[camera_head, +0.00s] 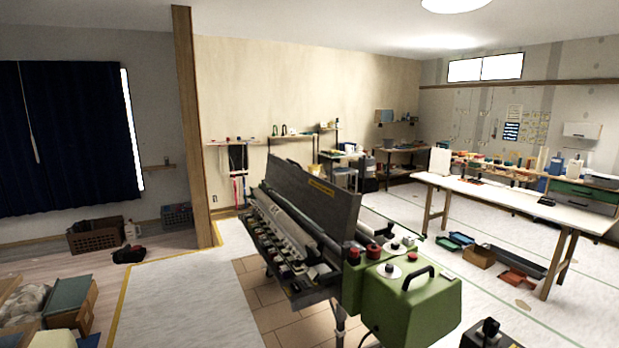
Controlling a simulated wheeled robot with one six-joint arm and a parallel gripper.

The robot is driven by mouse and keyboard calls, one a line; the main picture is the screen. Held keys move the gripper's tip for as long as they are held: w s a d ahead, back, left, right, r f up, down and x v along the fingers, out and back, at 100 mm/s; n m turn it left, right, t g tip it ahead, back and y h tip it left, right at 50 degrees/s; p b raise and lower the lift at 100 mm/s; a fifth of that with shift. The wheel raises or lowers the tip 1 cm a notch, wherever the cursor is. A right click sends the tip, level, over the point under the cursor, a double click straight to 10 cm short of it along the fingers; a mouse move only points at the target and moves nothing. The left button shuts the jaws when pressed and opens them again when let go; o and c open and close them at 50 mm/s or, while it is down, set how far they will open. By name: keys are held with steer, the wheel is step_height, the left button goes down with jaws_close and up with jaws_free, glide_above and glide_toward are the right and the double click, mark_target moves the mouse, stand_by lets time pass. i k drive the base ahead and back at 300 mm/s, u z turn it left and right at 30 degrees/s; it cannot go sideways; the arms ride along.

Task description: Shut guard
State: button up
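The wallpaper paster (405,308) stands in the middle, with a green housing at its near right end. Its guard looks to be the long dark grey panel (312,196), which stands raised along the back of the machine and bears a small yellow label. Below and in front of the panel, the rollers (290,219) and a row of small fittings (283,236) lie uncovered. The guard's lower edge is partly hidden by the rollers. My gripper is not in view, so nothing shows of its fingers or its distance from the guard.
A black handle (418,276) and several red and black knobs top the green housing. A dark box with a knob (489,334) is at the bottom right. A white worktable (520,198) stands right, with trays on the floor. A wooden post (192,130) stands left; pale floor (170,300) there is clear.

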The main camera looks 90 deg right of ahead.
mark_target(334, 208)
steer(key=z, duration=2.6)
steer(key=i, duration=0.8)
steer(key=u, duration=0.5)
steer(key=i, duration=1.2)
steer(key=z, duration=0.3)
steer(key=i, duration=1.05)
steer(key=z, duration=0.65)
